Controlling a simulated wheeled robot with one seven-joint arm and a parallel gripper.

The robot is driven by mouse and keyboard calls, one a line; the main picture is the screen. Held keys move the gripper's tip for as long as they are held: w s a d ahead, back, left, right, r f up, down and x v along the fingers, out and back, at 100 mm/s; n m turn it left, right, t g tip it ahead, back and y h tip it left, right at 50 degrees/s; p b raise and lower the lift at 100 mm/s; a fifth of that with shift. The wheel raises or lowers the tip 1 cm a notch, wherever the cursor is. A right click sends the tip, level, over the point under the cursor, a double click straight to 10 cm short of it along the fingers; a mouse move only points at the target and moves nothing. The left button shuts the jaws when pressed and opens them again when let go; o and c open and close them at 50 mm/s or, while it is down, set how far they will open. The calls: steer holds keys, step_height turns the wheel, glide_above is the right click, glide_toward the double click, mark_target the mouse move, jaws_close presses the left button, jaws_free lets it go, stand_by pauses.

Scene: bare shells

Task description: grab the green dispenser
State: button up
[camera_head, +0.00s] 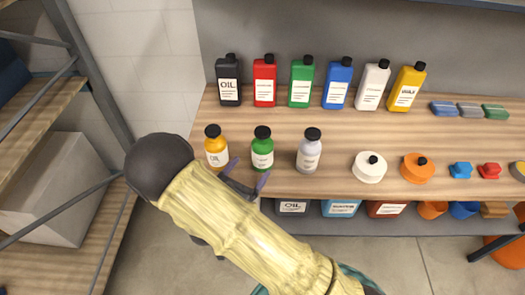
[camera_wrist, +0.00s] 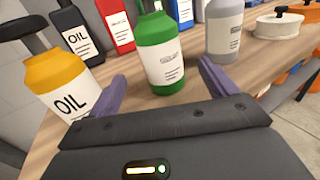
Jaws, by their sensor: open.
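The green dispenser (camera_head: 262,150) is a round bottle with a black cap and a white label. It stands upright near the front edge of the wooden shelf, between a yellow bottle (camera_head: 216,148) and a grey bottle (camera_head: 309,152). In the wrist view the green dispenser (camera_wrist: 160,55) stands ahead of my gripper (camera_wrist: 160,82), roughly between the two purple fingers. The fingers are open and apart from it, with nothing held. In the head view my gripper (camera_head: 247,178) is at the shelf's front edge, just before the green dispenser. A flat green bottle (camera_head: 301,82) stands in the back row.
The back row holds flat bottles in black (camera_head: 228,82), red (camera_head: 264,82), blue (camera_head: 338,84), white and yellow. White (camera_head: 369,169) and orange (camera_head: 416,169) round containers stand to the right. The yellow OIL bottle (camera_wrist: 58,82) is close to my left finger. A metal rack stands at the left.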

mark_target(257, 160)
steer(key=p+x, duration=0.1)
steer(key=x, duration=0.4)
steer(key=p+x, duration=0.1)
steer(key=x, duration=0.1)
steer(key=p+x, duration=0.1)
steer(key=x, duration=0.1)
steer(key=shift+d+r, duration=0.1)
steer(key=shift+r, duration=0.1)
steer(key=shift+w+d+f, duration=0.1)
steer(key=shift+w+d, duration=0.15)
steer(key=shift+w, duration=0.25)
steer(key=shift+c, duration=0.2)
steer(key=c, duration=1.3)
